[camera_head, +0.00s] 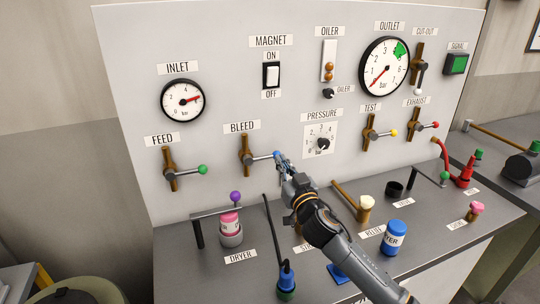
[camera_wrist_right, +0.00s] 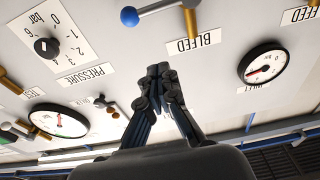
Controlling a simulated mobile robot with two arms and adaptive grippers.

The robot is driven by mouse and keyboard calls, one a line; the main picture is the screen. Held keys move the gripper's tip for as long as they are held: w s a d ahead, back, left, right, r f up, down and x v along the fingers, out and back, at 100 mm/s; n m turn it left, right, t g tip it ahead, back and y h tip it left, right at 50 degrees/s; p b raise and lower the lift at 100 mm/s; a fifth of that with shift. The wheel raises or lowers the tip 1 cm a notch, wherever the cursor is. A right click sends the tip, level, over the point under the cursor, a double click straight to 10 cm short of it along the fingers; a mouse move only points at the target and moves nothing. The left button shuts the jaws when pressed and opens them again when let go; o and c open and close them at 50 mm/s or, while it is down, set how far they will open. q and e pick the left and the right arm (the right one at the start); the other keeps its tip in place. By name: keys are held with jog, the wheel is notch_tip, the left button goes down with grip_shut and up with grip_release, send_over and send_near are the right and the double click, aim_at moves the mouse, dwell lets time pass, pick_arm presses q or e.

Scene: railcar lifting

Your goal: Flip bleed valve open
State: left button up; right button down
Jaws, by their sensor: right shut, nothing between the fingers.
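The bleed valve (camera_head: 249,158) is on the panel under the BLEED label (camera_head: 242,127). It has a vertical brass pipe and a grey lever lying roughly level across it, pointing right to a blue ball. My right gripper (camera_head: 281,161) is at the blue ball in the head view and partly covers it. In the right wrist view the gripper (camera_wrist_right: 160,71) is shut and empty. There the blue ball (camera_wrist_right: 129,16) and lever show beyond the fingertips, apart from them in the picture. I cannot tell whether they touch. My left gripper is not in view.
The feed valve (camera_head: 170,170) with a green ball is to the left. The pressure dial (camera_head: 322,143) is just right of my gripper.

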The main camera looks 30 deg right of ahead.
aim_at(263, 158)
jog(key=p+x, duration=0.3)
jog(key=x, duration=0.7)
jog(key=shift+r, duration=0.1)
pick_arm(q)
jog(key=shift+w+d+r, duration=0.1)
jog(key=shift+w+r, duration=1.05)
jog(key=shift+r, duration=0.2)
pick_arm(e)
jog(key=shift+s+f, duration=0.15)
jog(key=shift+f, duration=0.9)
jog(key=shift+s+f, duration=0.2)
jog(key=shift+f, duration=0.85)
pick_arm(q)
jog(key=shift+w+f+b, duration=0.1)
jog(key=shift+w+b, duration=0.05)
jog(key=shift+b, duration=0.25)
pick_arm(e)
jog(key=shift+f, duration=0.1)
